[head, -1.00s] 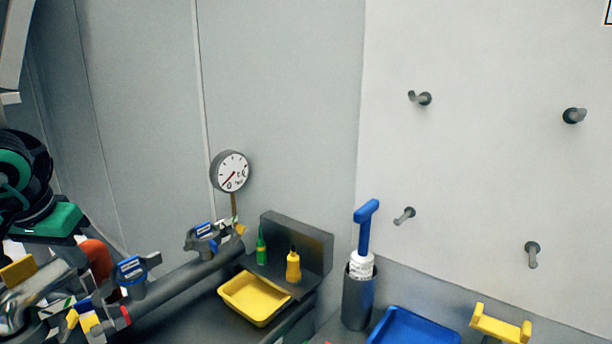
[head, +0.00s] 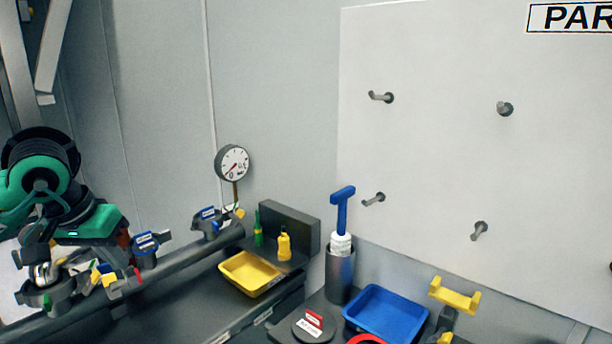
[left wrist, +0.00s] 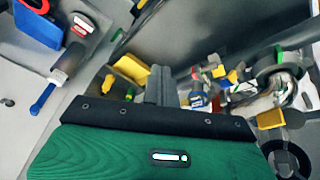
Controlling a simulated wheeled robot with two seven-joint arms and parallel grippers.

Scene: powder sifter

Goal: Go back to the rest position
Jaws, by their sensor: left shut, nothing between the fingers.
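My left gripper (left wrist: 160,86) shows in the left wrist view with its green body at the bottom and its two grey fingers together, empty. In the head view my green and black left arm is at the far left. The green gripper body is above the pipe (head: 190,248) with its blue-tagged valves (head: 147,243). I cannot tell in the head view whether it touches anything there. My right gripper is not in view.
A round gauge (head: 232,162) stands behind the pipe. A yellow tray (head: 248,283), a yellow bottle (head: 284,245) and a green bottle (head: 258,229) are mid-picture. A blue-handled tool (head: 342,205) stands upright in a grey cylinder (head: 340,275), behind a blue tray (head: 386,312). Wall pegs (head: 380,96) stick out.

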